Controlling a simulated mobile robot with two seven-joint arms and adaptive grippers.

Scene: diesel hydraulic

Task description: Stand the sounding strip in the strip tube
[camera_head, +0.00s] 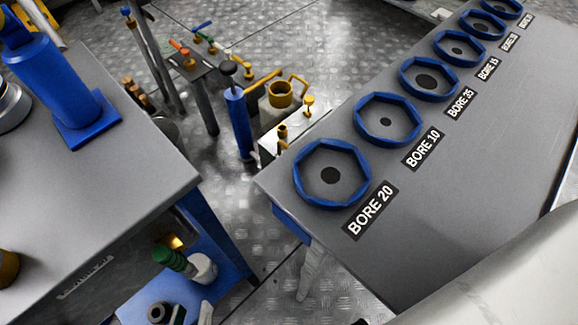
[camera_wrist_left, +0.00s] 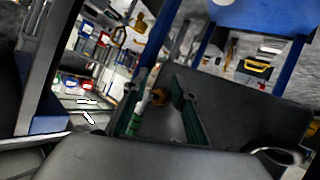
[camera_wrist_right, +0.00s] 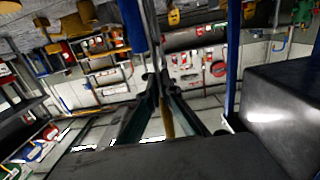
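A blue tube (camera_head: 58,85) stands upright on a square blue base on the left bench; it may be the strip tube, and I cannot see down its mouth. I cannot make out the sounding strip for certain. My left gripper (camera_wrist_left: 158,100) is open in the left wrist view, with no clear object between its fingers. My right gripper (camera_wrist_right: 158,82) has its fingertips close together in the right wrist view. A thin dark upright and a yellowish streak line up with them; I cannot tell if these are held or behind. Neither gripper is clear in the head view.
The left bench (camera_head: 130,165) carries a metal round part at its far left. The right bench (camera_head: 440,220) has several blue rings (camera_head: 331,175) with BORE labels. Metal floor, a blue hand pump (camera_head: 238,120) and yellow fittings (camera_head: 281,94) lie between. A lower blue shelf holds a green-ribbed part (camera_head: 172,258).

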